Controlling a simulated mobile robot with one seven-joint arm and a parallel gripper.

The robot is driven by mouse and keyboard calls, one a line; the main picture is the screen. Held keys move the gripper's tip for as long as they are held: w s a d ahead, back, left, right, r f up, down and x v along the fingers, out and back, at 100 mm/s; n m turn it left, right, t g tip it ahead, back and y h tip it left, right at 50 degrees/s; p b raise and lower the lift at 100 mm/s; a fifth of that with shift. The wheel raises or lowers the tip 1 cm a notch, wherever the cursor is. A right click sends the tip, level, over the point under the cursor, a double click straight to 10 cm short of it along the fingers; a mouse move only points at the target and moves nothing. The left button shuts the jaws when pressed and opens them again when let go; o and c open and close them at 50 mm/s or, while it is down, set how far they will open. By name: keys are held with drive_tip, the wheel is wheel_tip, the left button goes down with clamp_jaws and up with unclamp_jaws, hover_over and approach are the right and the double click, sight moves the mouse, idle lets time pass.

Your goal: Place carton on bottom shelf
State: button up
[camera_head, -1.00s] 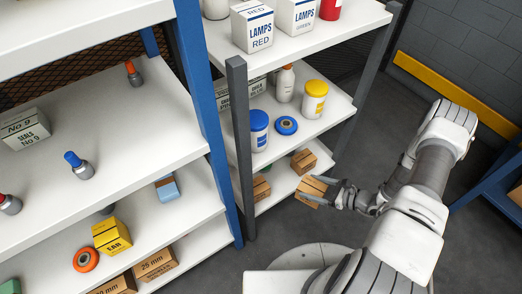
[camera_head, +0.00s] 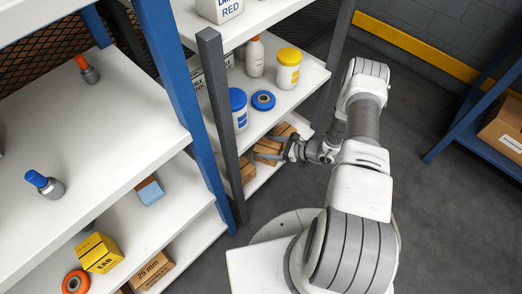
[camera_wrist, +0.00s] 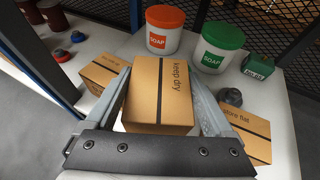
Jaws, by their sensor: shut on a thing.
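My gripper (camera_wrist: 160,78) is shut on a brown cardboard carton (camera_wrist: 158,100), with one finger along each side. The carton has a dark tape stripe and the words "keep dry", and looks upright. In the head view my gripper (camera_head: 283,149) reaches in at the bottom shelf (camera_head: 262,178) of the grey-post rack, with the held carton (camera_head: 267,151) over that shelf. I cannot tell whether the carton touches the shelf.
Two other cartons stand on either side in the wrist view, one at left (camera_wrist: 101,72) and a "store flat" one at right (camera_wrist: 246,137). Red-lidded (camera_wrist: 162,38) and green-lidded (camera_wrist: 219,50) soap tubs stand behind. A grey post (camera_head: 222,125) stands at the rack's front.

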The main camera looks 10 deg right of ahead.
drive_tip(key=w+f, duration=0.1)
drive_tip(key=w+a+f, duration=0.1)
drive_tip(key=w, duration=0.1)
drive_tip(key=shift+a+b, duration=0.1)
drive_tip(key=shift+b, duration=0.3)
drive_tip(key=shift+w+f+b, duration=0.1)
drive_tip(key=shift+f+b, duration=0.8)
drive_tip(key=shift+f, duration=1.05)
drive_tip(key=shift+f, duration=0.1)
drive_tip(key=shift+f+b, duration=0.15)
drive_tip(key=shift+b, duration=0.15)
drive_tip(key=o, duration=1.4)
drive_tip(key=shift+o, duration=0.2)
